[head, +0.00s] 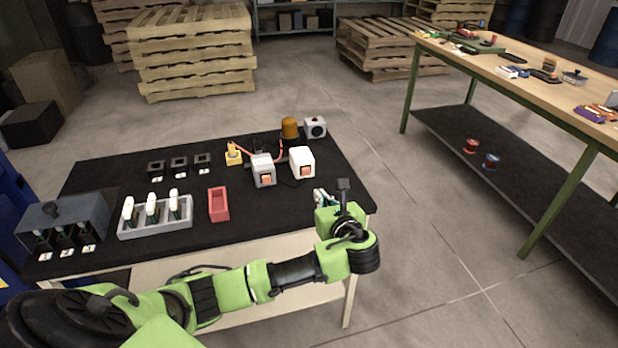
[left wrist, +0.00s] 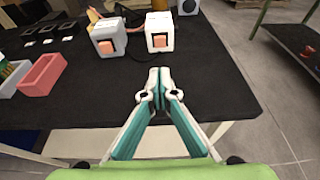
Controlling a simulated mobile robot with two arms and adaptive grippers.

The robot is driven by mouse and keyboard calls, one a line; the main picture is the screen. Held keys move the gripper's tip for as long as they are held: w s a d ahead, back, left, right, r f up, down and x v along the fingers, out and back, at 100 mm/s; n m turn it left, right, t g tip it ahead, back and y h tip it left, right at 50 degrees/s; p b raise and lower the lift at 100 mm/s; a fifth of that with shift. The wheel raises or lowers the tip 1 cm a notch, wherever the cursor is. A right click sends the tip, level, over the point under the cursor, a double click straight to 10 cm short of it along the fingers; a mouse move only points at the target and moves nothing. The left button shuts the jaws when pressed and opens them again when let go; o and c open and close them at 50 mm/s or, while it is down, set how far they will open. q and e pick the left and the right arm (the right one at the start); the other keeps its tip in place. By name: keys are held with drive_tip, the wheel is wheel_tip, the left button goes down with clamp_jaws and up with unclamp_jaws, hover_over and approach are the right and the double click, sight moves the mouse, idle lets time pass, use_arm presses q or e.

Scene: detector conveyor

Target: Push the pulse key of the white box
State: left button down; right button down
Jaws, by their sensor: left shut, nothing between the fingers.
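The white box (head: 302,160) stands on the black table top, to the right of a grey box (head: 263,170). Its orange key (head: 305,170) is on the side facing me. In the left wrist view the white box (left wrist: 159,32) is at the top centre, with its orange key (left wrist: 160,41) in plain sight. My left gripper (head: 320,197) is over the near right part of the table, in front of the white box and apart from it. In the left wrist view its fingertips (left wrist: 153,83) are together, pointing toward the box, with nothing between them. My right gripper is not in view.
The grey box, also with an orange key (head: 266,179), stands close beside the white box. Behind are an amber beacon (head: 290,127) and a speaker box (head: 315,127). A red tray (head: 218,204) and a grey rack (head: 155,230) lie left. Black table surface lies clear before the white box.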

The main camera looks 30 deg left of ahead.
use_arm(q)
approach(306, 173)
drive_tip(key=x, duration=0.5)
drive_tip(key=shift+f, duration=0.2)
drive_tip(key=shift+w+a, duration=0.5)
drive_tip(key=shift+a, duration=0.1)
